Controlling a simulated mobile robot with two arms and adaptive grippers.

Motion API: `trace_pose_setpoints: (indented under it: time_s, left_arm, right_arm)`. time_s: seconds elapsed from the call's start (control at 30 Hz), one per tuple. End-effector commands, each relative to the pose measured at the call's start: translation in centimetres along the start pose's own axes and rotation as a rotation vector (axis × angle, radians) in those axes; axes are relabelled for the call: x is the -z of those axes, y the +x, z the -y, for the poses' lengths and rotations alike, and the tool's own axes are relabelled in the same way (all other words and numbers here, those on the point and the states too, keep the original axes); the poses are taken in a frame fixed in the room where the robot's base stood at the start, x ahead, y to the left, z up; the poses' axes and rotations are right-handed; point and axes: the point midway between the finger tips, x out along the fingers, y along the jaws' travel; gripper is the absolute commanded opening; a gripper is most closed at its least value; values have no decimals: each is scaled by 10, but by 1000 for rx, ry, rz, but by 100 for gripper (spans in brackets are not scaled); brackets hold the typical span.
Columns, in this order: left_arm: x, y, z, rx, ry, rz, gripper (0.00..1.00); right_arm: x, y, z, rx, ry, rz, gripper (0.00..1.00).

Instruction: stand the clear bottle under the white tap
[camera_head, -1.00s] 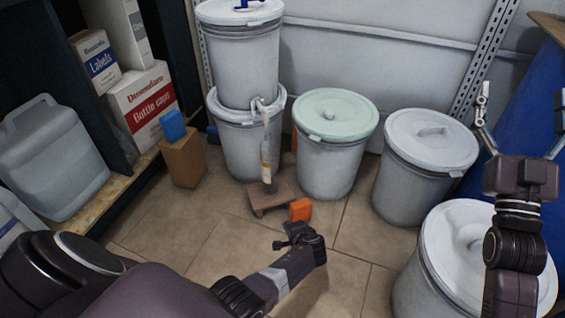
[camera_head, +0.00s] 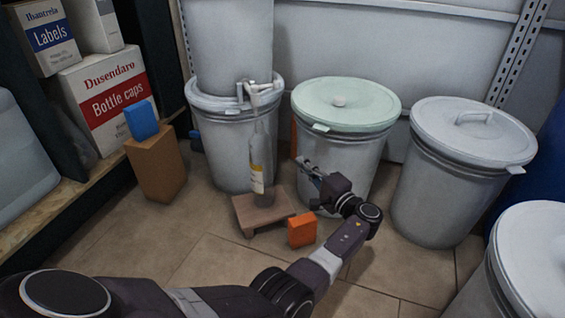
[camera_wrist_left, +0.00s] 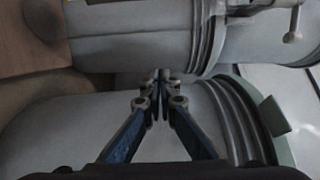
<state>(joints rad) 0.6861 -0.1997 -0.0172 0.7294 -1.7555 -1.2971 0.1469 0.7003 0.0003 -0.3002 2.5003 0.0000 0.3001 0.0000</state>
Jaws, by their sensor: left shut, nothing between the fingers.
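The clear bottle (camera_head: 257,158), with a yellow and white label, stands upright on a low wooden stand (camera_head: 246,212). Its neck is directly below the white tap (camera_head: 256,88) on the stacked drum. My left gripper (camera_head: 301,163) is just right of the bottle, apart from it, in front of the green-lidded drum. In the left wrist view its fingers (camera_wrist_left: 161,76) are shut together and empty. The tap's handle shows at the upper right there (camera_wrist_left: 291,35), and the stand at the upper left (camera_wrist_left: 30,40). My right gripper is out of view.
An orange block (camera_head: 302,230) sits on the floor beside the stand. The green-lidded drum (camera_head: 330,150) and a white-lidded drum (camera_head: 440,185) stand to the right. A cardboard box (camera_head: 157,168) with a blue block (camera_head: 141,120) is left. The front floor is bare tile.

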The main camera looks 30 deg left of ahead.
Motion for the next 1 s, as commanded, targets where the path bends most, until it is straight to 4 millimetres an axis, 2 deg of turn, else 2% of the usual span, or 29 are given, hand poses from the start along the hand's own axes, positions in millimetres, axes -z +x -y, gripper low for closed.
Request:
trace_pose_setpoints:
  time_s: [0.17, 0.57, 0.63, 1.0]
  left_arm:
    - [-1, 21, -1, 4, -3, 4, 0]
    - [-1, 103, -4, 1, -3, 3, 0]
    - [-7, 96, -1, -2, -3, -1, 0]
    - [-32, 87, -1, -1, -2, 0, 0]
  right_arm:
    - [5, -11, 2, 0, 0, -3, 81]
    - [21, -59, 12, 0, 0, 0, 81]
    - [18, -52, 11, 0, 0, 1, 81]
    - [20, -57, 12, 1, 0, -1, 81]
